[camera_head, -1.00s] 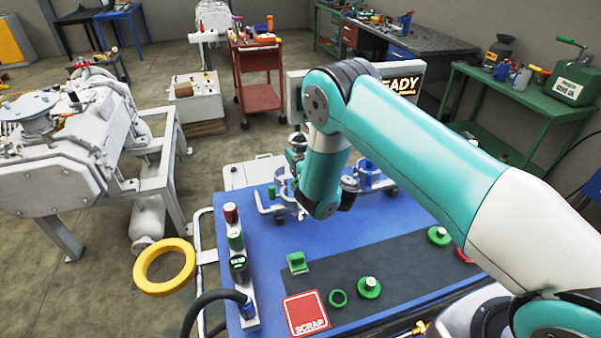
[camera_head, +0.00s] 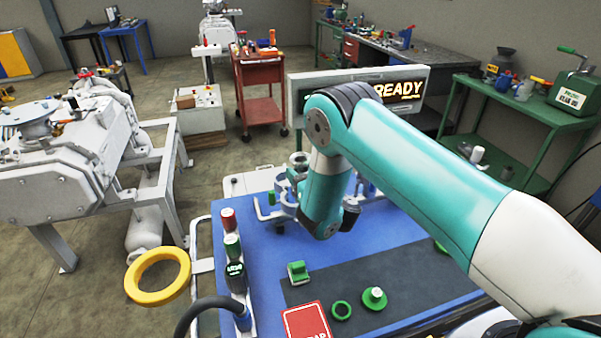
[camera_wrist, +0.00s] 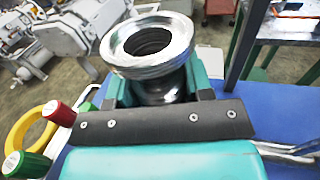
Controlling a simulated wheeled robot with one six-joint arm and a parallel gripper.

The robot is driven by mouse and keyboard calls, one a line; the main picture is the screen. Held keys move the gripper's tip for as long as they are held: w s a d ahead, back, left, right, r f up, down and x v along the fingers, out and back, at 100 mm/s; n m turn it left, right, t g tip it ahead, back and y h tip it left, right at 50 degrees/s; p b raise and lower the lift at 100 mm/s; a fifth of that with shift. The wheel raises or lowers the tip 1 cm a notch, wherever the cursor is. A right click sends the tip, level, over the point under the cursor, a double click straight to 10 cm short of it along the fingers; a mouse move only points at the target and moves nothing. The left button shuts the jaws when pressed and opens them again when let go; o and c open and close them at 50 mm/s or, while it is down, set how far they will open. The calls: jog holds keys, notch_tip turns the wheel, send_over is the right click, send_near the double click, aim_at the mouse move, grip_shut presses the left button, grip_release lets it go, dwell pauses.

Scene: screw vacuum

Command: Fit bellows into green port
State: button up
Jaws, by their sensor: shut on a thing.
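In the wrist view, the bellows (camera_wrist: 150,45) is a shiny metal flanged ring with a dark ribbed bore. My gripper (camera_wrist: 155,88) is shut on it, with a teal finger at each side. Its flange is tilted toward the camera, and its lower part is partly hidden by the gripper. In the head view, my arm hides most of the gripper. I cannot tell which thing is the green port. A green ring (camera_head: 341,310), a green disc with a pale knob (camera_head: 375,298) and a green block (camera_head: 298,272) are on the worktable.
The blue worktable (camera_head: 262,258) carries a dark mat (camera_head: 395,270) and a red scrap plate (camera_head: 306,322). A post of red, green and black parts (camera_head: 235,270) stands at its left edge. A yellow ring (camera_head: 158,276) is left of it. A screen (camera_head: 400,90) behind reads READY.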

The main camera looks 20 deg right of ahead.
jog(key=o, duration=1.1)
